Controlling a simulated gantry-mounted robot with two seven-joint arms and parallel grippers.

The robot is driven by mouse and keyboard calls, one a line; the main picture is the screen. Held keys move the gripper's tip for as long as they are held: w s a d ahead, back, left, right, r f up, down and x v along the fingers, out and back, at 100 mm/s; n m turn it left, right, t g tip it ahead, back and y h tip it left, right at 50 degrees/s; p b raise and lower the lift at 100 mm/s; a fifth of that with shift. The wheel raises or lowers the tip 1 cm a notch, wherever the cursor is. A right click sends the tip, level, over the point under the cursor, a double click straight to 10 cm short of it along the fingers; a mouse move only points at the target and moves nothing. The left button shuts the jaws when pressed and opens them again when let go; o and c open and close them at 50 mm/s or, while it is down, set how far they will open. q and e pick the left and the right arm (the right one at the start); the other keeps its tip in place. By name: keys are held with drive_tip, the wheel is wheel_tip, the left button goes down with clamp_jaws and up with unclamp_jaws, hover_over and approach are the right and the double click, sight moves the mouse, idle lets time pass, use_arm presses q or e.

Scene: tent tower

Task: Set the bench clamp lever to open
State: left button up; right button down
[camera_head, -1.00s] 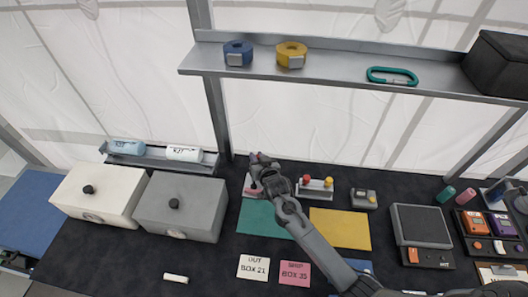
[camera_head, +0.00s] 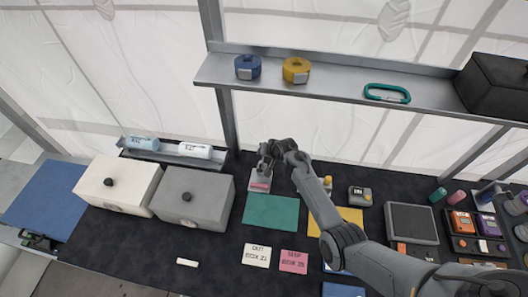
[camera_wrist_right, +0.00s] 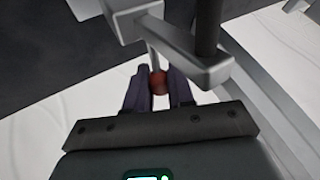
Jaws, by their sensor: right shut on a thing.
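A grey lever device with a pink label (camera_head: 260,185) stands at the back of the bench, behind the green mat. My right gripper (camera_head: 264,158) is over it. In the right wrist view, my right gripper (camera_wrist_right: 157,88) is shut on a red ball knob (camera_wrist_right: 158,80) at the end of a thin rod. The rod runs to a grey metal bracket (camera_wrist_right: 180,50) beside a dark post. Gripper and arm hide part of the device in the head view, so the lever's exact setting cannot be told. My left gripper is not in view.
A grey box (camera_head: 193,198) and a white box (camera_head: 112,184) stand to the left. The shelf (camera_head: 345,86) hangs above and behind. My right arm crosses over the yellow mat (camera_head: 350,220) and partly hides a yellow-knobbed unit (camera_head: 328,183).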

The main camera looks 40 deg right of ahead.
drive_tip(key=shift+d+f, duration=0.15)
idle(0.3)
drive_tip(key=c, duration=1.3)
unclamp_jaws()
drive_tip(key=shift+o, duration=1.4)
drive_tip(key=shift+w, duration=0.15)
drive_tip(key=shift+s+r, duration=0.25)
drive_tip(key=shift+r, duration=0.15)
drive_tip(key=p+v, duration=0.1)
drive_tip(key=v, duration=0.9)
drive_tip(key=shift+p, duration=0.3)
